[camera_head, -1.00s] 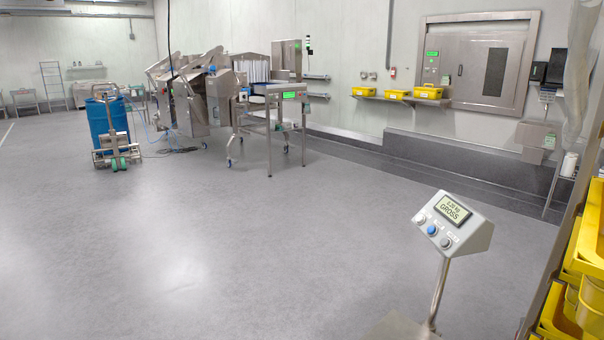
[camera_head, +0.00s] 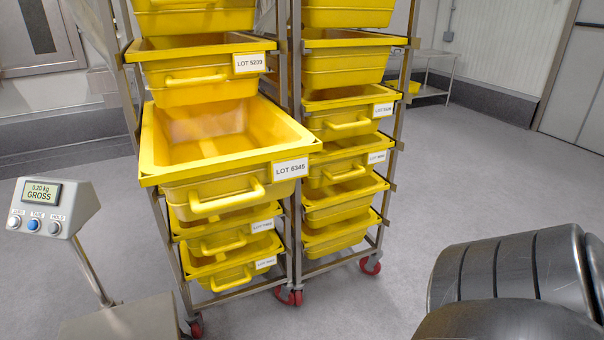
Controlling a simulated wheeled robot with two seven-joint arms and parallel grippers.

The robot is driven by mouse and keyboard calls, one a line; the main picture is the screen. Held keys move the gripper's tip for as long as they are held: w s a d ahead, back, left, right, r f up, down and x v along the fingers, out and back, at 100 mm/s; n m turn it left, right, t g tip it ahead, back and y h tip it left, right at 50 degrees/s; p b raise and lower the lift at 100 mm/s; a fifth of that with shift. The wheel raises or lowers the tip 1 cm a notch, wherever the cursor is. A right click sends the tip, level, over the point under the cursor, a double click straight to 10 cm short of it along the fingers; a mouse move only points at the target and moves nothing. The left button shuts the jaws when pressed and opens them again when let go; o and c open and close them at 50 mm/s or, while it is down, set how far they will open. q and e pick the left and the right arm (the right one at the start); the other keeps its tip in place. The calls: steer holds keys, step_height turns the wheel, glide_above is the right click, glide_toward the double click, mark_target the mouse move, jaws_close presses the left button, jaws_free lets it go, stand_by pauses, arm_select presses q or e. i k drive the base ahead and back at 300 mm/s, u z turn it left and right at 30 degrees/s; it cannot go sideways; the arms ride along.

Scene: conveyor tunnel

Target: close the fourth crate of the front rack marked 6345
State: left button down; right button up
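The yellow crate labelled LOT 6345 (camera_head: 215,158) is in the left rack (camera_head: 162,225) in the head view. It sticks out well past the crates above and below it, and its inside looks empty. Its front handle (camera_head: 227,198) and its white label (camera_head: 291,169) face me. The crate labelled LOT 5209 (camera_head: 200,72) is just above it, pushed further in. Two crates with small labels sit below it. Neither of my grippers is in view.
A second rack of yellow crates (camera_head: 340,120) stands right beside it on red casters. A scale (camera_head: 55,208) reading 0.20 kg stands at the left, close to the rack. Dark cylindrical metal shapes (camera_head: 515,270) fill the lower right. Grey floor is open at the right.

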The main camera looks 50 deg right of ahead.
mark_target(206, 160)
steer(key=z, duration=1.25)
steer(key=k, duration=0.3)
steer(key=z, duration=0.7)
steer(key=i, duration=0.75)
steer(key=u, duration=0.5)
